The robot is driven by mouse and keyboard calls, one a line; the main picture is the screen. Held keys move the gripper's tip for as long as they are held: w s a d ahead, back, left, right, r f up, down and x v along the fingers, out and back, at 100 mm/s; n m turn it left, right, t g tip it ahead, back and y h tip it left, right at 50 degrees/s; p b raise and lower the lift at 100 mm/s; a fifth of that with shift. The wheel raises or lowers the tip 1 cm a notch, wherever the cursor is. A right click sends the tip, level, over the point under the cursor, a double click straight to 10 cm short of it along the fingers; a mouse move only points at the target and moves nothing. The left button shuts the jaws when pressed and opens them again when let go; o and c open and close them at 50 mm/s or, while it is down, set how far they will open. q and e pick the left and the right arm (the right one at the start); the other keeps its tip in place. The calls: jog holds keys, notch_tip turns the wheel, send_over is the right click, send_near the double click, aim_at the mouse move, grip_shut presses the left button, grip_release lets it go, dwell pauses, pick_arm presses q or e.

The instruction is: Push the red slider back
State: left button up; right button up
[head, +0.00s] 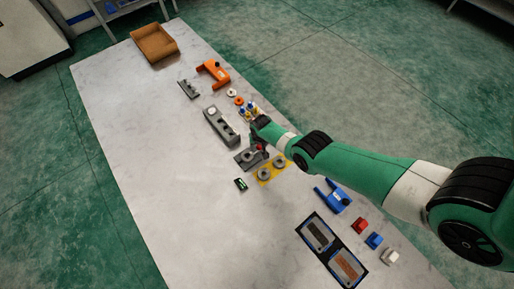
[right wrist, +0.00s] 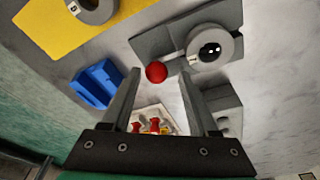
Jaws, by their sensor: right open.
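The red slider shows as a round red knob (right wrist: 156,72) at the edge of a dark grey base (right wrist: 150,43) in the right wrist view. A grey ring (right wrist: 215,47) sits on the same base. In the head view the base (head: 246,160) lies mid-table, with the red knob (head: 260,147) small and partly covered by my arm. My right gripper (right wrist: 160,74) is open, its fingers on either side of the knob in the picture; I cannot tell if they touch it. My left gripper is not in view.
A yellow plate (head: 261,180) with grey rings lies close in front of the base. A long grey block (head: 221,128) stands behind it.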

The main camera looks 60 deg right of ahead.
jog(key=shift+s+r+p, duration=0.1)
jog(key=shift+r+p, duration=2.05)
jog(key=shift+r, duration=0.3)
